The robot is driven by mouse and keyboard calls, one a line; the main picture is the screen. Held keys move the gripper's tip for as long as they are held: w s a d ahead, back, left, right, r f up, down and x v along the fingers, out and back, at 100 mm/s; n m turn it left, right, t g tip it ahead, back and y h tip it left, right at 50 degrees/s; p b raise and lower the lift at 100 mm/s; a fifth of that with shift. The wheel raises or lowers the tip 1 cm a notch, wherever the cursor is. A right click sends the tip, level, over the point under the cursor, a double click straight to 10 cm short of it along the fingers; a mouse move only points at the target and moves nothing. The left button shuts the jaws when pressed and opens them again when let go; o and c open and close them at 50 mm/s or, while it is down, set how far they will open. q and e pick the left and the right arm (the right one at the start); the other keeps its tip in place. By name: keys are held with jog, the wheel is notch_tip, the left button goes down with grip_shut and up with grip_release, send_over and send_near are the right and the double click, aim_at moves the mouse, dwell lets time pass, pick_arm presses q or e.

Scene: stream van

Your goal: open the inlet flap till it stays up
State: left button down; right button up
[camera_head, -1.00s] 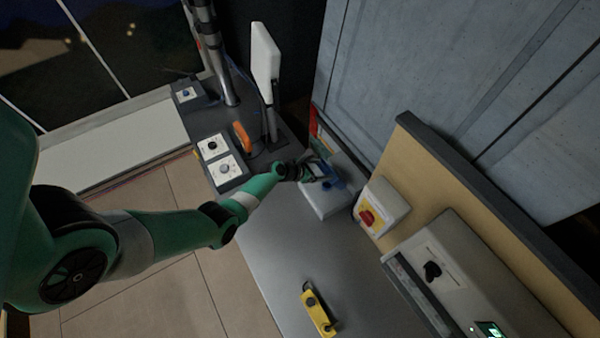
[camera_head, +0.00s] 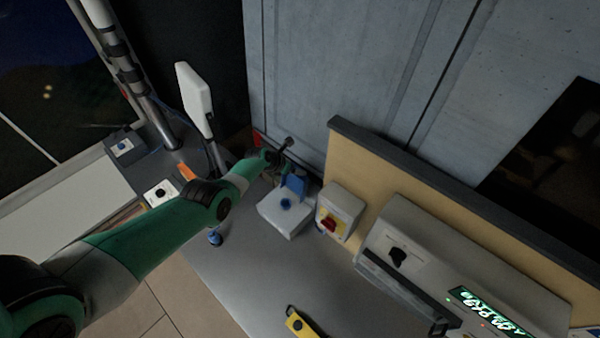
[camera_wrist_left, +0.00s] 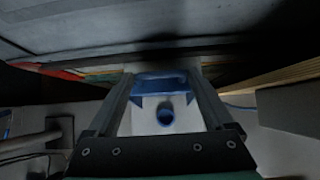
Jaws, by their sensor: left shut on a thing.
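The blue inlet flap (camera_head: 296,184) stands raised at the back of a pale box (camera_head: 283,220) on the grey worktop. The round blue inlet (camera_head: 286,203) is uncovered in the box's top. My left gripper (camera_head: 284,176) is at the flap, partly hidden by its own wrist. In the left wrist view its fingers (camera_wrist_left: 161,76) reach to either side of the flap (camera_wrist_left: 160,86) and are shut on it. The blue inlet ring (camera_wrist_left: 165,116) shows between the fingers. I cannot tell whether the flap would stay up by itself. My right gripper is not in view.
A box with a red switch (camera_head: 329,224) stands close right of the inlet box. A large grey unit (camera_head: 440,262) with a lit display is farther right. A yellow control (camera_head: 297,322) lies in front. A white panel (camera_head: 194,98) stands at left. A wall closes the back.

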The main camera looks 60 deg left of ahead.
pick_arm(q)
jog(key=shift+w, duration=0.3)
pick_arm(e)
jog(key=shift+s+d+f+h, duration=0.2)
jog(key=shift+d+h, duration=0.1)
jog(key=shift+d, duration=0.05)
pick_arm(q)
grip_release()
jog(key=shift+w, duration=0.15)
jog(key=shift+w+r, duration=0.1)
jog(key=shift+w, duration=0.1)
jog(key=shift+s, duration=0.15)
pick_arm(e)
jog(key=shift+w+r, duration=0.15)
